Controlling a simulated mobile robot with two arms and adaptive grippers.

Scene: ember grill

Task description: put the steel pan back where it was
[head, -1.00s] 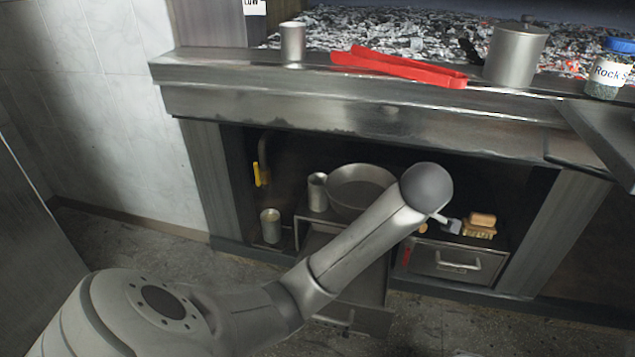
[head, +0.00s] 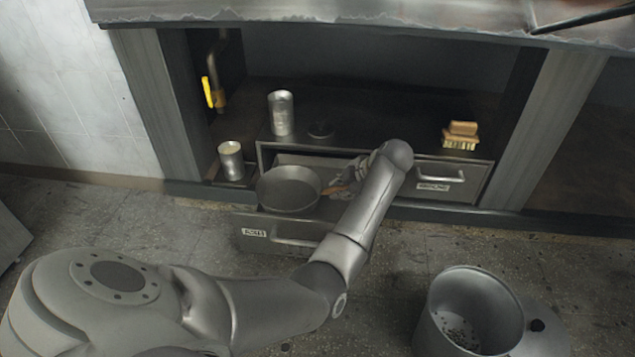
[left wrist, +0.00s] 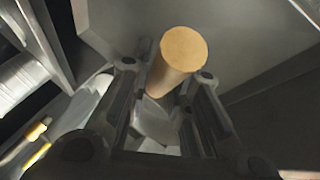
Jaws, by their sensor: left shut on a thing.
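The steel pan (head: 289,190) is round and upright, at the open left drawer (head: 255,222) under the grill. I cannot tell whether its base rests in the drawer or hangs just above it. My left gripper (head: 352,182) is to the right of the pan, shut on its wooden handle (head: 338,188). In the left wrist view the handle's round light-brown end (left wrist: 184,48) stands up between the two fingers. The pan's bowl is not clearly seen in that view. My right gripper is out of view.
A wooden brush (head: 461,134) lies on the right. A second can (head: 231,160) stands left of the drawer. A steel bucket (head: 470,310) stands on the floor.

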